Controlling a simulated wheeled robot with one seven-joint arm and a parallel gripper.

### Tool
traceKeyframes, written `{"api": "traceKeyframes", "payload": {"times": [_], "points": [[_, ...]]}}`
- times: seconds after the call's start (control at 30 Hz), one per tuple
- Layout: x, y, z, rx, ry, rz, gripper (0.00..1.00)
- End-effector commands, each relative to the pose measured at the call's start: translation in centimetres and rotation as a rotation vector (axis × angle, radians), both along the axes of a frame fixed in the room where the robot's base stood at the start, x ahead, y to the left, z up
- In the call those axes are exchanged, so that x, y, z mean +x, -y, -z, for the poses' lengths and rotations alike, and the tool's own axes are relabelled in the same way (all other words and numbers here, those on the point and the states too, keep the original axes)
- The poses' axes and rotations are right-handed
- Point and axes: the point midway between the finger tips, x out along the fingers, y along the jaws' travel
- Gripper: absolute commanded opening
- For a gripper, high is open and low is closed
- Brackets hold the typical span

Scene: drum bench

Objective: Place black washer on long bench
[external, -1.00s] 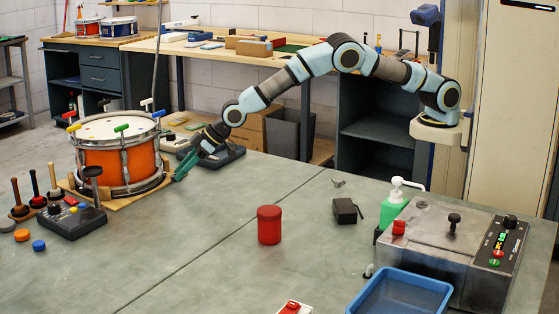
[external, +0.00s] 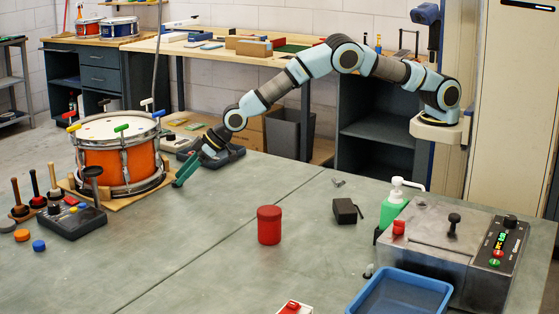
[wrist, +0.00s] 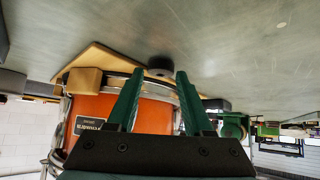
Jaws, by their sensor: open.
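My gripper (external: 180,182) is open, with its green fingers low over the grey table just right of the orange drum. In the wrist view, my gripper (wrist: 155,76) has its two green fingers spread apart with nothing held. A small dark round piece (wrist: 160,63), likely the black washer, lies on the table just beyond the fingertips, in line with the gap. I cannot pick it out clearly in the external view. A long wood-topped bench (external: 150,43) stands along the back wall; I cannot tell if this is the long bench.
The orange drum (external: 122,162) on its wooden board stands close left of my gripper; it also fills the wrist view's lower left (wrist: 150,116). A red can (external: 269,225) stands on the grey table (external: 190,255). A blue tray (external: 398,290) is at front right. The table's middle is mostly clear.

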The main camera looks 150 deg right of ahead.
Motion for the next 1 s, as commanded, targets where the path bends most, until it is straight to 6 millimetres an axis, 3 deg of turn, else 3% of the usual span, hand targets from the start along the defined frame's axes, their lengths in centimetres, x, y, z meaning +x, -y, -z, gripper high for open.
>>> {"api": "traceKeyframes", "payload": {"times": [0.63,1.0], "points": [[-5.0,-5.3,-7.3,-0.002,0.002,-0.001,0.51],[-5.7,-6.1,-8.2,0.001,-0.001,-0.003,0.51]]}}
